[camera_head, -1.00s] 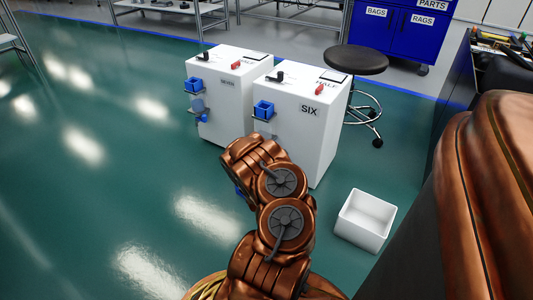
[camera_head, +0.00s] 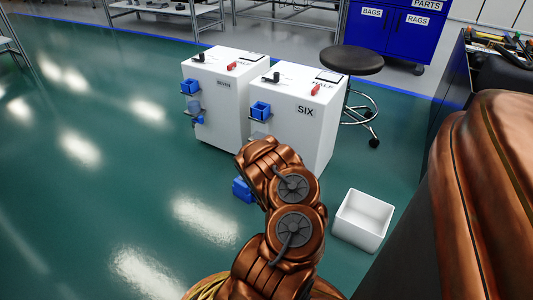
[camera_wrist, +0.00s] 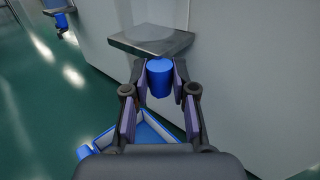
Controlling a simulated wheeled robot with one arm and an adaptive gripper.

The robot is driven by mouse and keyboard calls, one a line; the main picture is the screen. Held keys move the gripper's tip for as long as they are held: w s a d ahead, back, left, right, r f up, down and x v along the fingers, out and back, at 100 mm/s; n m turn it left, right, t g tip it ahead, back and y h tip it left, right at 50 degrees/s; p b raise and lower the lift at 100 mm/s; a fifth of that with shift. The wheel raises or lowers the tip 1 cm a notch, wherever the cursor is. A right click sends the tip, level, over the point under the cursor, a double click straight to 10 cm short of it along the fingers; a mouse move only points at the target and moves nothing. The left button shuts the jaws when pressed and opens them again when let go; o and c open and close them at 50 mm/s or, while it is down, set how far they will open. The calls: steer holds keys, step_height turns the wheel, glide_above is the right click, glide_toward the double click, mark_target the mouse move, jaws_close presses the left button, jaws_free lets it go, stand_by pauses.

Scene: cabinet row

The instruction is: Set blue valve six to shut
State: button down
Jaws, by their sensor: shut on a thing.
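The white cabinet marked SIX (camera_head: 305,125) stands in the middle of the head view. A blue, cup-shaped part (camera_wrist: 159,80), which looks like a valve handle, sits under a grey plate (camera_wrist: 152,40) on a white cabinet face in the wrist view. My gripper (camera_wrist: 163,88) has its purple finger pads on both sides of this blue part and is shut on it. In the head view my arm hides the gripper and the lower front of cabinet six. The valve's setting cannot be read.
A second white cabinet (camera_head: 215,105) with blue fittings stands left of six. Both tops carry red and black handles. A blue tray (camera_wrist: 150,132) lies below my gripper. A white bin (camera_head: 362,220) and a black stool (camera_head: 352,60) are to the right. The green floor at left is clear.

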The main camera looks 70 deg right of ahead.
steer(key=c, duration=0.9)
jaws_free()
steer(key=shift+v, duration=5.95)
